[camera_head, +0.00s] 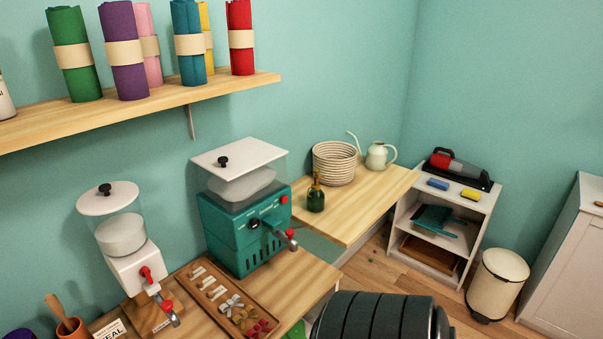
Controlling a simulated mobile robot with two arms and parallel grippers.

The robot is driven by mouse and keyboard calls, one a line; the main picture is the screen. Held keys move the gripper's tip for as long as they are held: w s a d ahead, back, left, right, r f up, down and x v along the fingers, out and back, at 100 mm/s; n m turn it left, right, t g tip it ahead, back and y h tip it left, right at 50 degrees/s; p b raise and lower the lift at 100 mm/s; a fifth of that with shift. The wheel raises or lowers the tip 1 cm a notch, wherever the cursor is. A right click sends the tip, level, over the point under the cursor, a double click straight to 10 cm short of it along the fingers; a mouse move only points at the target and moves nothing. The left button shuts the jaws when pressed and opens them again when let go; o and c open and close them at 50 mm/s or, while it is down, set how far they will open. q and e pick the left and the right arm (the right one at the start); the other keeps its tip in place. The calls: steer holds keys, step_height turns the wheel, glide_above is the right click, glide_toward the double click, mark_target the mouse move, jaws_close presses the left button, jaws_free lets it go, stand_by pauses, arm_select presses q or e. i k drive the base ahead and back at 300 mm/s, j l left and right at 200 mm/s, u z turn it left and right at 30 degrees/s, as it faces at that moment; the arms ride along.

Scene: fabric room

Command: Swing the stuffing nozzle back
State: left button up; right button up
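A teal machine (238,238) with a clear hopper of white filling (246,187) and a white lid stands on the wooden counter. Its short grey nozzle (292,244), with a red part near the end, sticks out from the front towards the lower right. A dark knob and a red button are on the same front. To its left is a white dispenser (133,270) with a clear round jar, a red tap and a grey spout (168,310) pointing down. Neither of my grippers is in view.
A wooden tray (253,337) with small parts lies before the machines. A side table (357,207) holds a basket (335,162), a green bottle (315,195) and a watering can (379,157). A white shelf unit (448,272) and bin (496,284) stand right. Fabric rolls line the wall shelf (190,92).

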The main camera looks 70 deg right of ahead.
mark_target(286, 237)
steer(key=z, duration=2.05)
